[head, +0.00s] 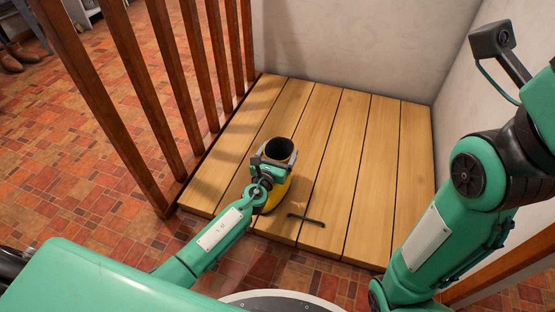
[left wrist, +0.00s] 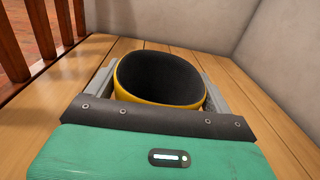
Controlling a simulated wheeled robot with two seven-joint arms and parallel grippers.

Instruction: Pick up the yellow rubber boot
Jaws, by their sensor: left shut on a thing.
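The yellow rubber boot (head: 272,197) stands upright on the wooden platform (head: 330,120), its dark round opening facing up. My left gripper (head: 277,157) is at the top of the boot's shaft, with a finger on either side, shut on it. In the left wrist view the boot (left wrist: 122,80) shows its yellow rim and black inside between the two grey fingers of the gripper (left wrist: 160,88). The boot's lower part is partly hidden behind my left arm in the head view. My right arm is at the right, and its gripper is out of view.
A small dark bar-like object (head: 306,220) lies on the planks just right of the boot. A brown slatted railing (head: 180,90) runs along the left side. Pale walls (head: 350,45) close the back and right. The planks behind the boot are clear.

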